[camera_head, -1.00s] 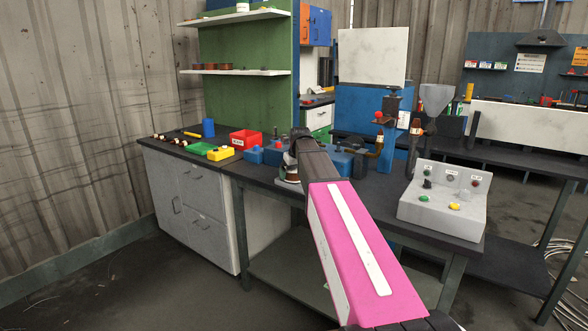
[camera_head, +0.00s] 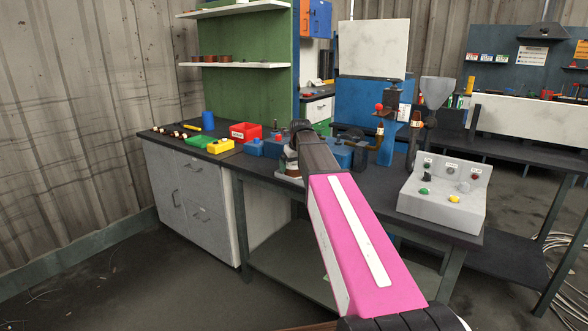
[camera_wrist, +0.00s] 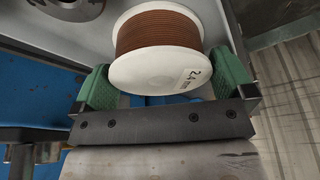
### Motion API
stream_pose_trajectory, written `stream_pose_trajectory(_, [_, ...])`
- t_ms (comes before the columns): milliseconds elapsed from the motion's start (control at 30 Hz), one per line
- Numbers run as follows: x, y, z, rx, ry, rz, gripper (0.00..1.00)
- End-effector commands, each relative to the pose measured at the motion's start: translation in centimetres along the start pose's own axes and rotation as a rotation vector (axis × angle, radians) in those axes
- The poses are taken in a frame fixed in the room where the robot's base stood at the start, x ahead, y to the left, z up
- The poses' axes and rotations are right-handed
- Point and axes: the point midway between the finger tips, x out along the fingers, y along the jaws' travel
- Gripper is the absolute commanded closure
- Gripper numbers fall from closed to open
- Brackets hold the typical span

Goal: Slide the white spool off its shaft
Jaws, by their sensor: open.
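The white spool (camera_wrist: 156,65) is wound with brown wire and carries a white label reading 2.4. In the wrist view it sits just ahead of my gripper (camera_wrist: 155,92), whose two green finger pads are spread to its left and right. The spool's near flange lies partly between the pads; whether either pad touches it I cannot tell. The shaft is hidden. In the head view the spool (camera_head: 292,173) shows only in part, left of my arm. My gripper is mostly hidden there behind my arm.
A blue machine (camera_head: 340,155) stands just behind my arm on the dark workbench. A red bin (camera_head: 244,132), a yellow bin (camera_head: 220,146) and a blue box (camera_head: 256,147) stand to the left. A grey control box (camera_head: 442,203) with coloured buttons stands at the right.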

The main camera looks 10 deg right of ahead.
Motion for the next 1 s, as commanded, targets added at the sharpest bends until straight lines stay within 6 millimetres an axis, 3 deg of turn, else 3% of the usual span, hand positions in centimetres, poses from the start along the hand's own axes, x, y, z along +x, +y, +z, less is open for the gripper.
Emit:
stream_pose_trajectory(300, [-5.6, 0.0, 0.0, 0.000, 0.003, 0.001, 0.00])
stream_pose_trajectory(500, [-8.1, 0.0, 0.0, 0.000, 0.002, 0.000, 0.00])
stream_pose_trajectory(1000, [-9.3, 0.0, 0.0, 0.000, 0.000, 0.000, 0.00])
